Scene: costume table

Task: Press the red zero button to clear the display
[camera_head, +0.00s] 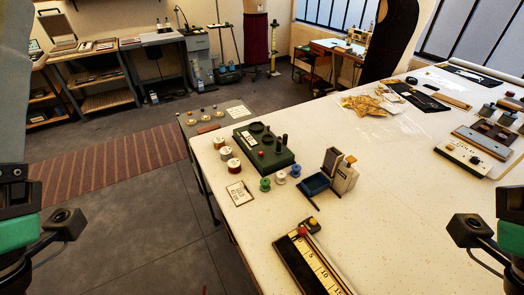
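A green box-shaped device (264,148) stands on the near left part of the white table, with round dark parts on top, a pale strip and a small red spot (261,153) on its front. A ruler device (310,262) with a red knob (303,231) lies at the front edge. A white-fronted unit (463,157) at the right has small coloured spots. I cannot tell which red part is the zero button, and no display is readable. My two wrists show at the lower left and right edges, away from these devices; the gripper fingers are out of view.
Thread spools (227,153) stand left of the green device, and more (281,177) in front. A blue tray (315,184) and an upright holder (341,172) stand to its right. A small card (240,193) lies nearby. The table's middle right (400,185) is clear.

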